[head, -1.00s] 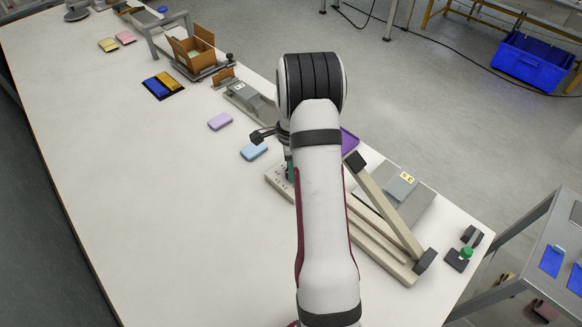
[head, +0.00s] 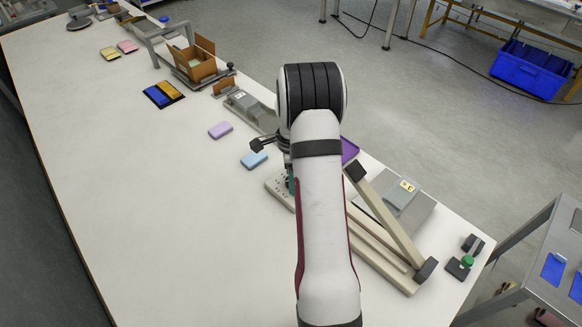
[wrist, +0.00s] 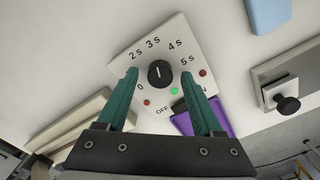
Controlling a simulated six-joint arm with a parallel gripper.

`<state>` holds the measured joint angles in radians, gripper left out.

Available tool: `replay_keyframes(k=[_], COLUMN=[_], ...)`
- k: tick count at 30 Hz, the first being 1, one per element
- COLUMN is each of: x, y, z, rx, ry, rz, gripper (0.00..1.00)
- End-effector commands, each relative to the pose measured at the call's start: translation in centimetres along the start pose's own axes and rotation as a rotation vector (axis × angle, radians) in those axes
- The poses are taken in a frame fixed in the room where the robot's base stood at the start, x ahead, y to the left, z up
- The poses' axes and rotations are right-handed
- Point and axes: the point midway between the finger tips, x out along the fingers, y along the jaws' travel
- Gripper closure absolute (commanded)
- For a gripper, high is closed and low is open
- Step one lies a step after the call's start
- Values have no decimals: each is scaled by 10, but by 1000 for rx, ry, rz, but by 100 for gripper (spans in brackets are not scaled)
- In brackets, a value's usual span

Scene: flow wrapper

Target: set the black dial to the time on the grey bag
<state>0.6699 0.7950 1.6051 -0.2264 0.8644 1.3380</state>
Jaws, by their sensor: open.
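The black dial (wrist: 160,74) sits on a cream control panel (wrist: 194,50) marked OFF, 0 and 2 s to 5 s in the wrist view. Its white mark points roughly up, towards the 3 s side; I cannot tell the exact setting. My gripper (wrist: 160,72) is open, its teal fingers spread on either side of the dial with nothing between them but the dial; I cannot tell contact. In the head view my arm hides most of the panel (head: 276,187). The grey bag (head: 401,193) lies right of my arm with a yellow label, too small to read surely.
The panel belongs to a cream sealer with a raised bar (head: 392,222). A green light (wrist: 174,91) shows beside the dial. A purple tray (wrist: 215,121), a light blue block (head: 254,160) and a black-knobbed part (wrist: 285,100) are near. The table's left side is clear.

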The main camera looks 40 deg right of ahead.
Motion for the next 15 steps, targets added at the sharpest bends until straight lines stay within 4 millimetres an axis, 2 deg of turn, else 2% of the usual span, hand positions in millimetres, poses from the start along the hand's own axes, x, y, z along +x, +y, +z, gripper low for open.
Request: replay_keyframes(k=[4,12,15], x=[-26,-111,-134], y=[-1,-1,0], z=[0,0,0], rx=[1,0,0], ry=[0,0,0], rz=[-5,-6,-4], gripper=[32,32,32])
